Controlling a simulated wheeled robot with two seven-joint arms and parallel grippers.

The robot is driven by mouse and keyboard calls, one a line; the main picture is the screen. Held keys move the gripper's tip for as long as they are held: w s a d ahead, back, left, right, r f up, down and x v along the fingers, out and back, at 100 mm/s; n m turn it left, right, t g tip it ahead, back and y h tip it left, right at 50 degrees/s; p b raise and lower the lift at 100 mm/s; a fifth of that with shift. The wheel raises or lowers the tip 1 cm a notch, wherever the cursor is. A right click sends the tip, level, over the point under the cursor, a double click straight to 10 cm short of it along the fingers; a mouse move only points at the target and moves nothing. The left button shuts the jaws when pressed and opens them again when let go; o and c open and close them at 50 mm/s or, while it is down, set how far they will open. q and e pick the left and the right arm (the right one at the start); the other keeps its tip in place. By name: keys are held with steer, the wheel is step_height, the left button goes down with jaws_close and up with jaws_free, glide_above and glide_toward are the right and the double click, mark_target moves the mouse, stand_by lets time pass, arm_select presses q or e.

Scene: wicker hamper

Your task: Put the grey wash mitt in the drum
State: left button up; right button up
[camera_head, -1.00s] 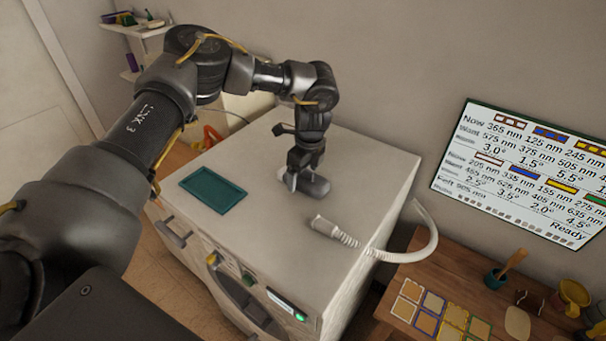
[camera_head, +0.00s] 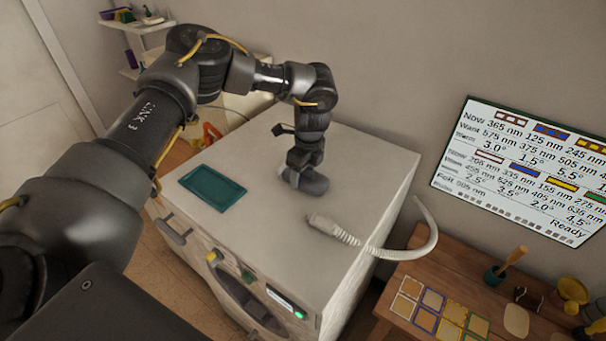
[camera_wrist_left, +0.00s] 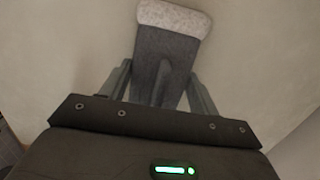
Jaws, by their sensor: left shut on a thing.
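The grey wash mitt (camera_head: 314,184) is on top of the white washing machine (camera_head: 262,245). It also shows in the left wrist view (camera_wrist_left: 168,48), a grey piece with a paler cuff at its far end. My left gripper (camera_head: 297,178) comes down on it from above. Its fingers are shut on the mitt, one on each side, as the left wrist view (camera_wrist_left: 160,88) shows. The drum is in the machine's front, where part of a dark round door (camera_head: 245,300) shows; its inside is hidden. My right gripper is not in view.
A teal tray (camera_head: 212,187) lies on the machine top to the left of the mitt. A ribbed hose (camera_head: 345,235) lies at the right and hangs over the edge. A wooden table (camera_head: 400,325) with coloured squares stands at the right.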

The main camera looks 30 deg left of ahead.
mark_target(301, 175)
arm_select(q)
steer(key=shift+w+r+b, duration=0.1)
steer(key=shift+r+b, duration=0.3)
steer(key=shift+b, duration=0.2)
steer(key=r+b, duration=0.1)
steer(key=s+r+b, duration=0.1)
steer(key=shift+d+r, duration=0.1)
steer(key=shift+r, duration=0.3)
steer(key=s+d+r+b, duration=0.1)
steer(key=s+r+b, duration=0.4)
steer(key=s+r, duration=0.4)
steer(key=s, duration=0.4)
steer(key=shift+d+r, duration=0.2)
steer(key=shift+d, duration=0.15)
